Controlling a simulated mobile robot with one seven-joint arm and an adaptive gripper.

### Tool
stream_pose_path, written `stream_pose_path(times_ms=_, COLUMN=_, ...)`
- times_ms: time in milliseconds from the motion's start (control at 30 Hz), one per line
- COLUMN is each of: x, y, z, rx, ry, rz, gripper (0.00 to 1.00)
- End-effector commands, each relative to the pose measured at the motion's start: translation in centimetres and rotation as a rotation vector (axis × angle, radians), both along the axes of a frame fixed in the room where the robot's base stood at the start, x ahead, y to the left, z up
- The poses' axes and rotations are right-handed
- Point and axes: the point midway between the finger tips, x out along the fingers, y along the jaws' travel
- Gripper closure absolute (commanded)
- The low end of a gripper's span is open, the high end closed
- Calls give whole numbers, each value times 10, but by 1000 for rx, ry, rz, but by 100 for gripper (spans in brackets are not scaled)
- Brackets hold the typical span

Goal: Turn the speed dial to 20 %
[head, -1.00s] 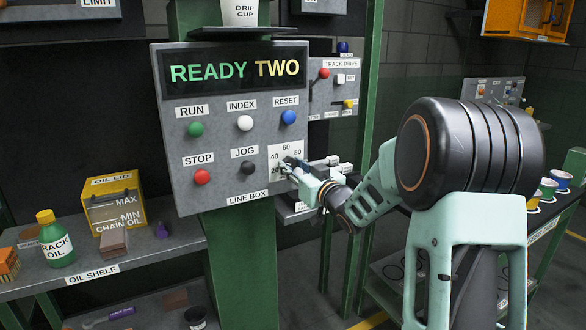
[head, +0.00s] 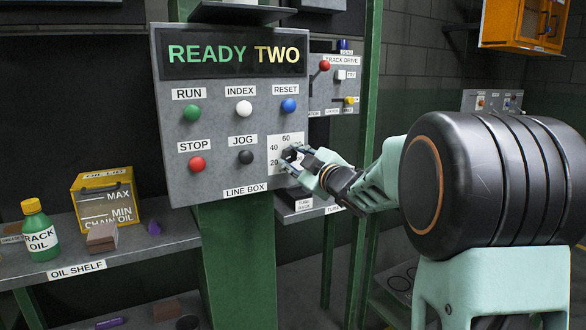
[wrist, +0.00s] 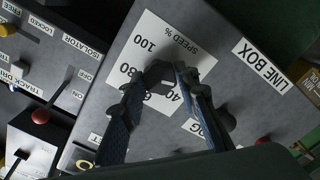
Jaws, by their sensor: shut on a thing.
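The speed dial (head: 289,154) is a dark knob on a white scale plate at the lower right of the grey line box (head: 222,180). In the head view 20, 40 and 60 show around it; the 80 is covered. My gripper (head: 294,156) reaches in from the right with its fingertips at the dial. In the wrist view the dark fingers (wrist: 157,84) stand either side of the dial (wrist: 158,70) and are shut on it. The plate (wrist: 150,40) reads SPEED %, with 100 clear and lower numbers partly hidden. I cannot make out the dial's pointer.
Run (head: 192,112), index, reset, stop and jog (head: 246,157) buttons sit left of and above the dial. The display (head: 235,55) reads READY TWO. The track drive panel (head: 333,85) with red and yellow knobs is behind at right. An oil shelf (head: 130,250) is at lower left.

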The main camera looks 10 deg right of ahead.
Motion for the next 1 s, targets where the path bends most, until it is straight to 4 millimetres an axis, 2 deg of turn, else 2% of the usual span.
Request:
stream_pose_path(times_ms=33, x=0, y=-1, z=-4, rx=-30, ry=-8, rz=-2, gripper=96)
stream_pose_path(times_ms=400, x=0, y=-1, z=-2, rx=-181, ry=-56, rz=-2, gripper=96)
stream_pose_path(times_ms=967, x=0, y=-1, z=-1, rx=-207, ry=-65, rz=-1, gripper=96)
stream_pose_path(times_ms=1000, x=0, y=-1, z=-1, rx=-206, ry=-65, rz=-1, gripper=67)
